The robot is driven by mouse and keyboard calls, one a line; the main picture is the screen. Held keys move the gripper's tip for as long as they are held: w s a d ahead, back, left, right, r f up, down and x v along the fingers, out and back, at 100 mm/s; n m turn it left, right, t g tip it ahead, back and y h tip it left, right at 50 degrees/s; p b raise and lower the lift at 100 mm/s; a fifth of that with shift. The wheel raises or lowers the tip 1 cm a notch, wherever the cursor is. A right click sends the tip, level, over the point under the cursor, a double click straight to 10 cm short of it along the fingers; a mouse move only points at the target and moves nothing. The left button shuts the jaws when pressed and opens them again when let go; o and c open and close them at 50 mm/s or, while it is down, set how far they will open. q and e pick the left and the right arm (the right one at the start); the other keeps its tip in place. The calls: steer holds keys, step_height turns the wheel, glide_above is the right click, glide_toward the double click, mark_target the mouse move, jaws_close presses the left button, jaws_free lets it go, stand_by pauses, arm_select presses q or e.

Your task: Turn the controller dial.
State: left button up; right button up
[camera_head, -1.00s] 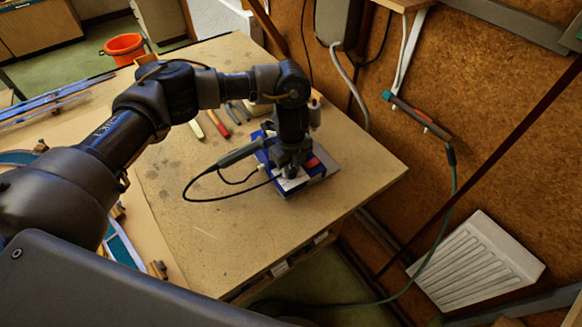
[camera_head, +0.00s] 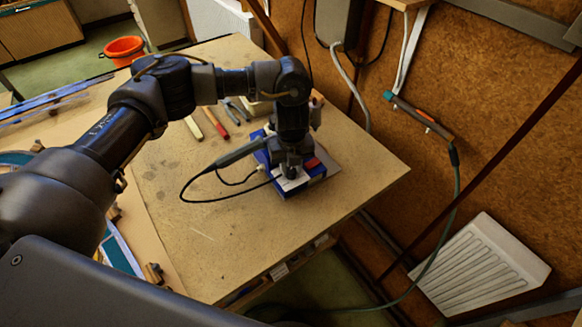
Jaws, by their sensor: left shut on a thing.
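A dark-handled tool (camera_head: 240,154) rests at the controller's left side, with a black cable looping over the bench to the left. My right gripper is not in view.
Hand tools with red and pale handles (camera_head: 215,123) lie on the bench (camera_head: 240,245) behind the controller. The bench front is clear. Blue and pale strips lie at the left. An orange bucket (camera_head: 124,47) stands beyond, and a grey hose hangs at the right wall.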

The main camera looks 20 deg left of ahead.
mark_target(291, 170)
arm_select(q)
steer(key=shift+w+r, duration=0.15)
steer(key=o, duration=1)
step_height(291, 170, up, 11)
steer(key=b, duration=0.2)
